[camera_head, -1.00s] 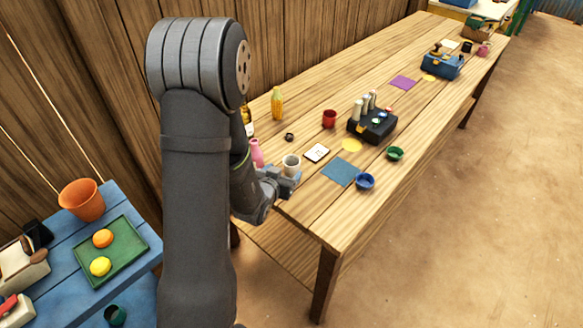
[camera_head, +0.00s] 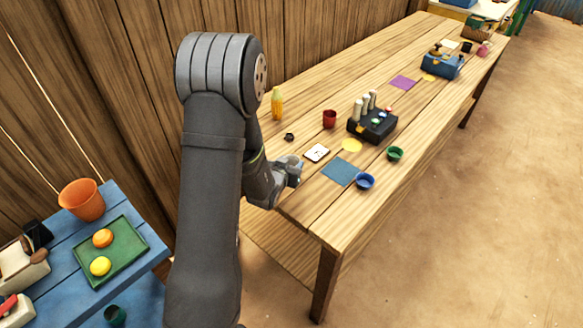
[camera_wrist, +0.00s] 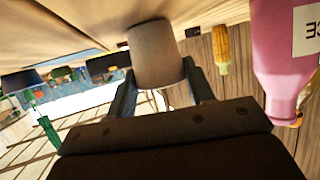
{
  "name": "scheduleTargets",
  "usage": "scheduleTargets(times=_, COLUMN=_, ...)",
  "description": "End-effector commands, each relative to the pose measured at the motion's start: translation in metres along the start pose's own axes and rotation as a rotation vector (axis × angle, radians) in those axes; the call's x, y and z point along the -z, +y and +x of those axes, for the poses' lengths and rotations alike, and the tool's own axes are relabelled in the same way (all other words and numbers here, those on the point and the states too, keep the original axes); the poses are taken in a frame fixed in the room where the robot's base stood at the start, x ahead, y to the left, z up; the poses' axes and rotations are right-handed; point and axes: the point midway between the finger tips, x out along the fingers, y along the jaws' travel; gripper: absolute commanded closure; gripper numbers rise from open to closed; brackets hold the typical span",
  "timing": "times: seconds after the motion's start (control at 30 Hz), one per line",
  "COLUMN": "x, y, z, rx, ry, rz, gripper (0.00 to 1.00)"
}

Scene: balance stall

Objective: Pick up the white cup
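The white cup (camera_wrist: 155,52) appears in the wrist view, shaded grey-brown, standing between the two fingers of my gripper (camera_wrist: 160,72). A finger lies along each side of it, very close to its walls. I cannot tell whether they press on it, or whether the cup still rests on the table. In the head view my gripper (camera_head: 294,170) is at the near left end of the wooden table, and the cup is hidden behind the gripper and arm.
A pink bottle (camera_wrist: 281,50) stands close beside the cup in the wrist view, with a yellow bottle (camera_wrist: 221,50) farther off. On the table (camera_head: 308,208) are a white card (camera_head: 317,152), a blue mat (camera_head: 340,171), a blue bowl (camera_head: 365,181) and a red cup (camera_head: 329,118).

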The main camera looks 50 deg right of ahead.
Motion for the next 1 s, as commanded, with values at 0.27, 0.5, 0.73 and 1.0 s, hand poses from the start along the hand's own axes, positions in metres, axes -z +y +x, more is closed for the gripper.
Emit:
scheduleTargets(times=0.27, x=0.0, y=0.0, z=0.0, rx=0.0, ry=0.0, rz=0.0, gripper=0.75)
scheduleTargets(times=0.5, x=0.005, y=0.0, z=-0.002, rx=0.0, ry=0.002, rz=0.0, gripper=0.75)
scheduleTargets(times=0.73, x=0.024, y=0.0, z=-0.009, rx=0.0, ry=0.004, rz=0.0, gripper=0.75)
scheduleTargets(times=1.0, x=0.054, y=0.037, z=-0.037, rx=-0.007, ry=0.004, rz=0.002, gripper=0.75)
